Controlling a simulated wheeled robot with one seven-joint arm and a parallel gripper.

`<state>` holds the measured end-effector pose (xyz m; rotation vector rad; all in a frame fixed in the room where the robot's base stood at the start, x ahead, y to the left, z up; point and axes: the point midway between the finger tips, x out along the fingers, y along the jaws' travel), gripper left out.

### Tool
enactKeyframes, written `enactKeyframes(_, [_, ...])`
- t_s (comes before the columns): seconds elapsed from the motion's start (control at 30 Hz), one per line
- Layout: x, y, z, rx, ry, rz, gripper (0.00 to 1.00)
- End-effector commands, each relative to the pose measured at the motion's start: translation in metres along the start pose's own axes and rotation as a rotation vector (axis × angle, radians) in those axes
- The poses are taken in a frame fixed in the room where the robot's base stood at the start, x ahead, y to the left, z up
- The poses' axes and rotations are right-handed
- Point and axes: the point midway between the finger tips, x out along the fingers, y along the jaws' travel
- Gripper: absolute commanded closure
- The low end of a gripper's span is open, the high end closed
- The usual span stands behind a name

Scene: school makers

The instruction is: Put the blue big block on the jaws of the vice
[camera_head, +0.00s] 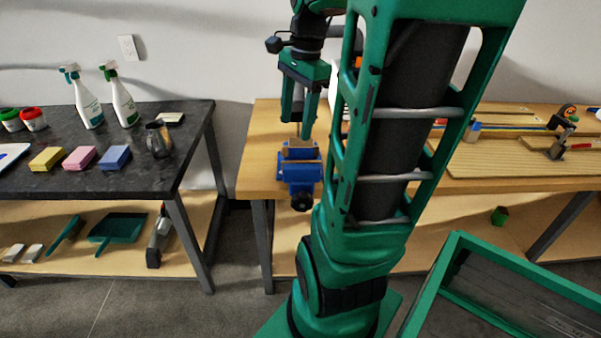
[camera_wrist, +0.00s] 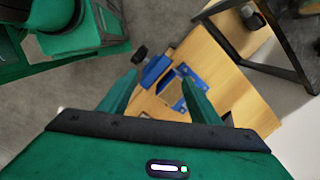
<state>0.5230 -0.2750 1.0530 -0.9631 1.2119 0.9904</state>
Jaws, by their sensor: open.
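The blue vice (camera_head: 300,175) is fixed at the front edge of the wooden workbench, with tan faces on its upper jaw area. It also shows in the wrist view (camera_wrist: 155,70), below and between my fingers. My gripper (camera_head: 304,128) hangs just above the vice with its fingers pointing down, open. In the wrist view my gripper (camera_wrist: 158,78) shows spread fingers, and I see nothing clearly held between them. A blue block (camera_head: 115,157) lies on the dark table at the left, far from my gripper. I cannot tell whether another blue piece at the vice is separate from it.
Yellow (camera_head: 46,159) and pink (camera_head: 80,158) blocks, a metal mug (camera_head: 158,140) and spray bottles (camera_head: 124,103) stand on the dark table. A tan board (camera_head: 480,165) with tools covers the workbench's right. A green-rimmed bin (camera_head: 440,262) stands at lower right. A floor gap separates the tables.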

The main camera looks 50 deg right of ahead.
Motion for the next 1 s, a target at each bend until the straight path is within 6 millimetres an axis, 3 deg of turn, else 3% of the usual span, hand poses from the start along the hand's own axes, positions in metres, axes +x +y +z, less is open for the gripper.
enactKeyframes(0.03, [0.006,0.011,0.013,-0.111,0.004,0.005,0.43])
enactKeyframes(0.2, [0.03,0.051,0.041,-0.513,0.022,0.032,0.43])
enactKeyframes(0.5, [0.068,0.117,0.061,-1.127,0.038,0.095,0.43])
enactKeyframes(0.7, [0.078,0.133,0.06,-1.289,0.04,0.116,0.43])
enactKeyframes(1.0, [0.078,0.134,0.06,-1.302,0.04,0.118,0.43])
